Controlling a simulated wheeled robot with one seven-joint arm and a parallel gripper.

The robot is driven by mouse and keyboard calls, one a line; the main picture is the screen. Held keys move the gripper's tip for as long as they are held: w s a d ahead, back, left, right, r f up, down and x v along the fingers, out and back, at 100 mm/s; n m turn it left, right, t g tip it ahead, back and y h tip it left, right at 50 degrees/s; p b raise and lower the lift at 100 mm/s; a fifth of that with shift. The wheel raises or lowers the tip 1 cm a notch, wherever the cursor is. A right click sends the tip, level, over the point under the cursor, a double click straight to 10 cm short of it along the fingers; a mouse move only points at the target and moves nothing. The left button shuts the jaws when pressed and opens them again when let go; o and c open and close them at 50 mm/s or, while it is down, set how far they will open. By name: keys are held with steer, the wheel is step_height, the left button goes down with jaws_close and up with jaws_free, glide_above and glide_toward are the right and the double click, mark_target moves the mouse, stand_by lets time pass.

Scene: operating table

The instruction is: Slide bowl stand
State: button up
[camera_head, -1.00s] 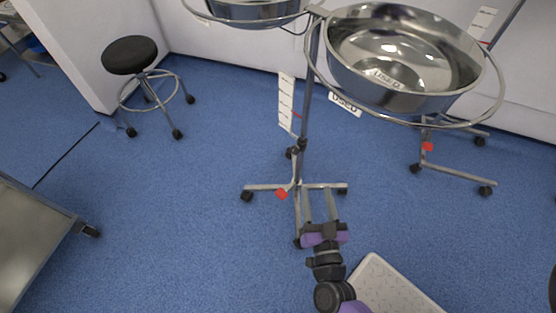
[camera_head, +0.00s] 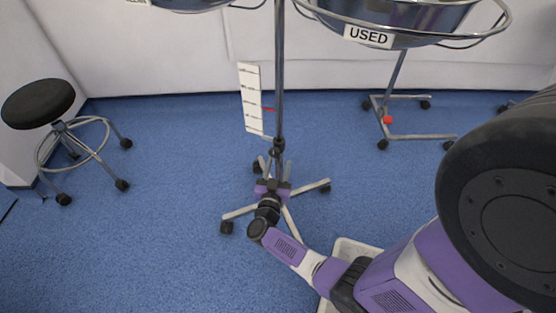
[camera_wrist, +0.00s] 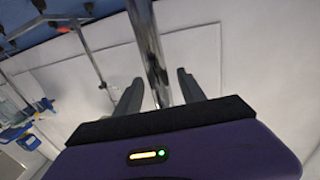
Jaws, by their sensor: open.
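The bowl stand's upright steel pole (camera_head: 279,80) is in the middle of the head view, above a wheeled base with black casters. A steel bowl labelled USED (camera_head: 420,14) sits in the ring at its upper right; another bowl (camera_head: 190,3) is cut off at the upper left. My gripper (camera_head: 273,165) is low at the pole, just above the base legs. In the wrist view, the pole (camera_wrist: 147,40) runs between the two spread fingers of my gripper (camera_wrist: 159,85), with gaps on both sides. The fingertips are hard to make out in the head view.
A black stool (camera_head: 40,103) stands on the left. Another wheeled stand (camera_head: 395,80) with a red tag is at the back right, near the white wall. A pale platform (camera_head: 345,250) lies partly behind my arm. Blue floor (camera_head: 160,220) is clear left of the base.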

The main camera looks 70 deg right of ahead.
mark_target(280, 158)
steer(key=shift+w+d+b, duration=0.2)
steer(key=shift+d+b, duration=0.05)
steer(key=shift+d, duration=0.7)
steer(key=shift+w+d+b, duration=0.15)
steer(key=shift+d+b, duration=0.05)
steer(key=shift+d, duration=0.75)
jaws_close()
